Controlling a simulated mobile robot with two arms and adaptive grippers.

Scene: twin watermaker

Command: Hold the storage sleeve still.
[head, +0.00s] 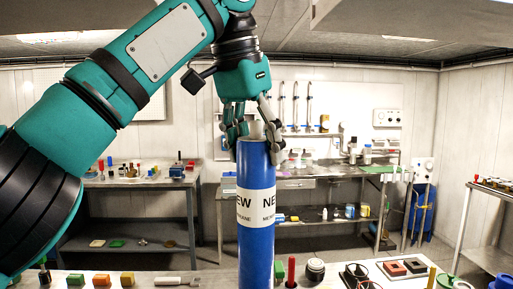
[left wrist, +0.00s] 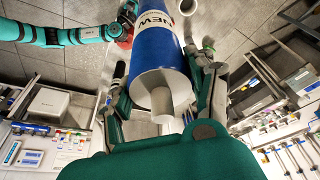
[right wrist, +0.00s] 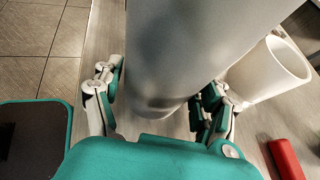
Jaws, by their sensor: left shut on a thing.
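The storage sleeve (head: 257,228) is a blue upright cylinder with a white label band reading "NEW". A pale stub (head: 257,130) sticks out of its top end. My left gripper (head: 256,121) comes down from above and is shut on the sleeve's top end. In the left wrist view the sleeve (left wrist: 153,55) runs away between the two fingers (left wrist: 162,100), its pale end facing the camera. In the right wrist view a grey cylinder (right wrist: 180,50) stands between the fingers of my right gripper (right wrist: 160,98); whether they touch it is unclear.
A white open cup-like tube (right wrist: 268,70) and a red object (right wrist: 285,158) lie beside the grey cylinder. Small coloured blocks (head: 102,280), a red upright peg (head: 291,271) and dark trays (head: 403,267) sit on the near bench. Benches with tools line the back wall.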

